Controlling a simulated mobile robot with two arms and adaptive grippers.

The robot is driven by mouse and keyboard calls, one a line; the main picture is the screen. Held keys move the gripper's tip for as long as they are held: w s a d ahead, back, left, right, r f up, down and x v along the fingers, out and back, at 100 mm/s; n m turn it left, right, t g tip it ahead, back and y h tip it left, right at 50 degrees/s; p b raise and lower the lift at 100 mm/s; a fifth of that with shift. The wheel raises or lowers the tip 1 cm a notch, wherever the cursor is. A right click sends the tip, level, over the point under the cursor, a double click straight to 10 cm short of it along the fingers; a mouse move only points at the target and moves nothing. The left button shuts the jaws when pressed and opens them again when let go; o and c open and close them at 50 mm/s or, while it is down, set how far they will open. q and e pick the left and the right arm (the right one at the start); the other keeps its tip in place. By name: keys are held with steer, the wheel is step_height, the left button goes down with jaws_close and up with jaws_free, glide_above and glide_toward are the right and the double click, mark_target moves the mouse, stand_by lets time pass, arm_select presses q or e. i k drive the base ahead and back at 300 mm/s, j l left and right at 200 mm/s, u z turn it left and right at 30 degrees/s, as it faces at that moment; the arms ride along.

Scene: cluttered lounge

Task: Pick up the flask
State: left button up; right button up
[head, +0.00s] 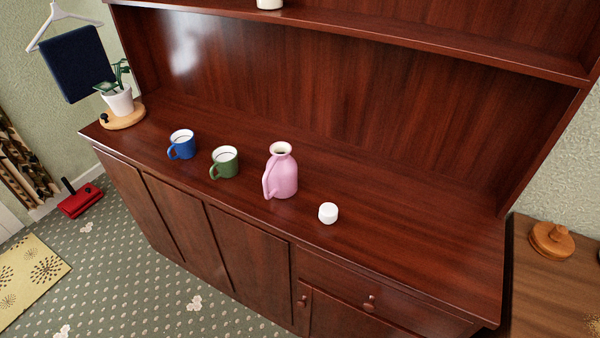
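A pink flask (283,176) with a side handle and an open top stands upright on the dark wooden cabinet top (420,245), near its front edge. Its handle points to the left and front. A small white round cap or cup (328,213) sits on the cabinet top to the right of the flask, apart from it. Neither of my grippers shows in the head view.
A green mug (225,162) and a blue mug (181,145) stand left of the flask. A potted plant (119,102) is on a round wooden board (123,117) at the left end. A shelf (400,45) overhangs behind. The cabinet top's right part is clear.

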mark_target(280, 178)
steer(key=i+j+z, duration=0.1)
steer(key=z, duration=0.25)
steer(key=j+z, duration=0.55)
steer(key=z, duration=0.15)
steer(key=j+z, duration=0.15)
steer(key=j, duration=0.5)
steer(key=j+z, duration=0.2)
steer(key=j, duration=0.4)
steer(key=k+j+z, duration=0.15)
steer(key=j, duration=0.5)
steer(key=j+z, duration=0.15)
steer(key=j, duration=0.45)
